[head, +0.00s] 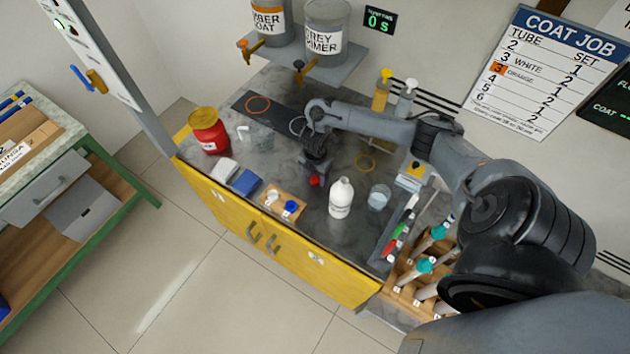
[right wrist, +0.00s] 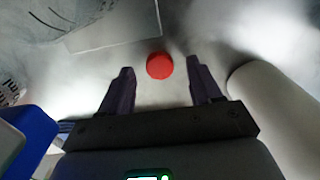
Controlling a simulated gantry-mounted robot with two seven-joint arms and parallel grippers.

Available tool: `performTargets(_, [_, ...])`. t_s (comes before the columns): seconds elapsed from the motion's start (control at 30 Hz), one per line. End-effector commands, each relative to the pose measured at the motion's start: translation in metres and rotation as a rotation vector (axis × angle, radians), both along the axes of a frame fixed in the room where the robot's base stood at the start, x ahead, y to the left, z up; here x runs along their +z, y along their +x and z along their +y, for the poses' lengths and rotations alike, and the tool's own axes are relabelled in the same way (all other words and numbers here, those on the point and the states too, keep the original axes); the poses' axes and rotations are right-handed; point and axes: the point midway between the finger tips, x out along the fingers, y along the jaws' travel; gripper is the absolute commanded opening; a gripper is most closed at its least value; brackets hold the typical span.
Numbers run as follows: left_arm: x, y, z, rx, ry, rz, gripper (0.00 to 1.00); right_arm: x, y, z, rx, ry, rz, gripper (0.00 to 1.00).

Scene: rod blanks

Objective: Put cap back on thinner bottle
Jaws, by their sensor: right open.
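The small round red cap (head: 315,181) lies on the grey bench top. In the right wrist view the red cap (right wrist: 160,66) shows slightly beyond and between my two fingertips, apart from both. My right gripper (head: 314,172) is open and empty over the bench, right by the cap; its fingers also show in the right wrist view (right wrist: 160,82). A white bottle (head: 341,198), which looks like the thinner bottle, stands upright to the right of the cap with no cap visible on its neck. Its white side (right wrist: 272,112) fills the right of the right wrist view. My left gripper is not in view.
A clear beaker (head: 379,198) stands right of the bottle. A wooden block (head: 283,205) with a blue-topped item is in front. Blue (head: 245,182) and white (head: 223,170) pads and a red yellow-lidded can (head: 209,131) are left. A tray of pens (head: 400,228) is right.

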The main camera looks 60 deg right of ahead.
Motion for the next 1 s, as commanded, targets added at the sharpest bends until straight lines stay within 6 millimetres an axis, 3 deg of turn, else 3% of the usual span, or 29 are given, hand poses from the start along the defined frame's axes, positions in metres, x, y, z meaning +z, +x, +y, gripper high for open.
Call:
performTargets(0.13, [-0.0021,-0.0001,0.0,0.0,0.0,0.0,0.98,-0.0105,-0.0005,0.0003,0.0,0.0,0.001,0.64])
performTargets(0.5, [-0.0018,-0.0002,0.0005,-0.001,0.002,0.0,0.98,-0.0108,-0.0001,0.0002,0.001,0.0,0.0,0.64])
performTargets(0.87, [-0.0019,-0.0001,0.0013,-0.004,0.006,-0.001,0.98,-0.0106,0.0,0.0001,0.001,0.0,0.0,0.08])
performTargets(1.0, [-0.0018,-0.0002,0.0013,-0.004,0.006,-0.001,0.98,-0.0106,0.0,0.0001,0.001,0.0,0.0,0.0])
